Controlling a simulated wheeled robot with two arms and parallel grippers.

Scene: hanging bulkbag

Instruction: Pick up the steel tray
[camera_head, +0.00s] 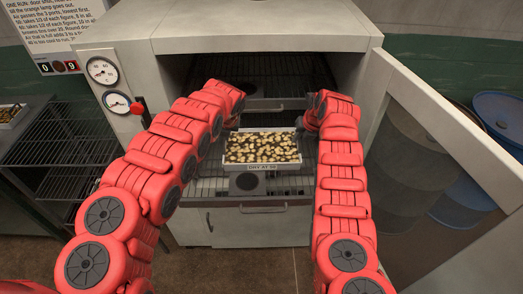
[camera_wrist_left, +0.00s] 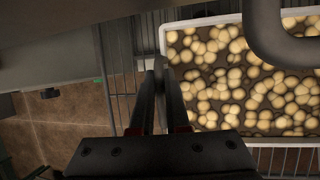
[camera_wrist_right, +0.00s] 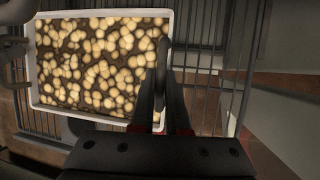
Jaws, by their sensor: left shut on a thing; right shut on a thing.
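The steel tray (camera_head: 262,166) is a shallow rectangular tray full of small pale round pieces, with a label reading "DRY AT 50" on its front. It is at the mouth of the open oven, over a wire rack. My left gripper (camera_head: 236,128) is shut on the tray's left side; in the left wrist view the fingers (camera_wrist_left: 160,68) meet at the tray rim (camera_wrist_left: 166,40). My right gripper (camera_head: 303,126) is shut on the right side; its fingers (camera_wrist_right: 163,45) meet at the rim (camera_wrist_right: 170,30) in the right wrist view. Whether the tray touches the rack is unclear.
The oven door (camera_head: 440,130) stands open at the right. Dials (camera_head: 102,70) and a red lever (camera_head: 138,107) are on the oven's left front. A black wire shelf (camera_head: 70,150) stands at the left. Blue drums (camera_head: 500,115) are at the far right.

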